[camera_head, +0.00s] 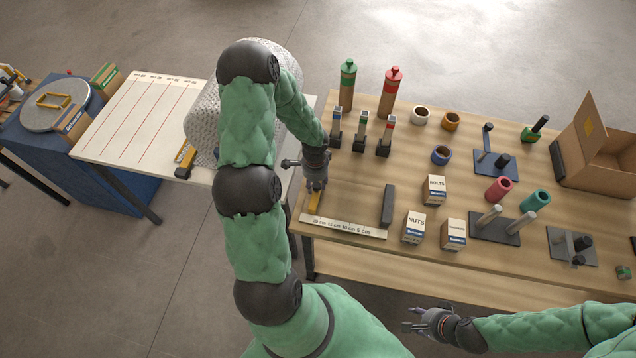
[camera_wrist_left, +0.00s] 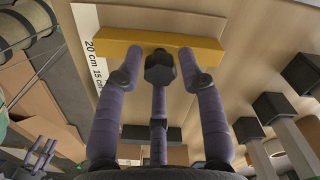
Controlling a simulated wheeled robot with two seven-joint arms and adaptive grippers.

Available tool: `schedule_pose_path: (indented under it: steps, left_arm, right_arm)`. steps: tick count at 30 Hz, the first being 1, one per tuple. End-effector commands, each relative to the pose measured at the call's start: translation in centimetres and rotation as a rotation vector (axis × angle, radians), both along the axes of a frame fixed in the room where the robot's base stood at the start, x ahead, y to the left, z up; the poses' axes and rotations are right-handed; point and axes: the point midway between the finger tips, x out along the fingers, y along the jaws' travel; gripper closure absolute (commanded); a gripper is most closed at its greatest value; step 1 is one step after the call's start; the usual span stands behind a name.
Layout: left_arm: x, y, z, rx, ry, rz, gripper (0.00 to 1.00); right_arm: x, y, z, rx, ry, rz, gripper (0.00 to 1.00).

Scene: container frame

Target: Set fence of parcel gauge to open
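The parcel gauge is a pale ruler strip (camera_head: 345,227) at the table's front left corner, marked from 20 cm at left to 5 cm at right. Its fence is a yellow bar (camera_head: 314,203) near the 20 cm end. A dark upright block (camera_head: 387,206) stands near the 5 cm end. My left gripper (camera_head: 316,186) is over the fence. In the left wrist view the yellow bar (camera_wrist_left: 150,38) lies across its fingertips, beside the 20 cm mark. Whether the fingers clamp it is unclear. My right gripper (camera_head: 412,318) is empty, fingers apart, in front of the table.
Boxes of nuts (camera_head: 414,228) and bolts (camera_head: 433,190) stand right of the gauge. Slim dark-based tools (camera_head: 359,135) and two bottles (camera_head: 347,85) stand behind it. An open cardboard box (camera_head: 597,160) is at far right. A white side table (camera_head: 135,120) is left.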

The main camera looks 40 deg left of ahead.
Motion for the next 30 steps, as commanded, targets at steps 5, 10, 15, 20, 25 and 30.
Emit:
schedule_pose_path:
  steps: [5,10,15,20,25,30]
  left_arm:
    - [0.0,0.0,0.0,-0.001,0.0,0.001,0.45]
    - [0.0,0.0,0.0,0.0,-0.001,0.001,0.45]
    - [0.1,0.1,1.0,0.002,-0.003,0.001,0.45]
    - [0.1,0.1,3.6,0.002,-0.006,0.002,0.45]
    - [0.1,0.1,7.1,0.002,-0.005,0.003,0.45]
    - [0.0,0.1,10.0,0.001,-0.005,0.002,0.45]
  right_arm:
    - [0.0,0.0,0.0,0.0,0.0,0.0,0.6]
    - [0.0,0.0,0.0,0.0,0.0,0.0,0.6]
    - [0.0,0.0,0.0,0.0,0.0,0.0,0.6]
    - [0.0,0.0,0.0,0.0,0.0,0.0,0.6]
    - [0.0,0.0,0.0,0.0,0.0,0.0,0.6]
    - [0.0,0.0,0.0,0.0,0.0,0.0,0.6]
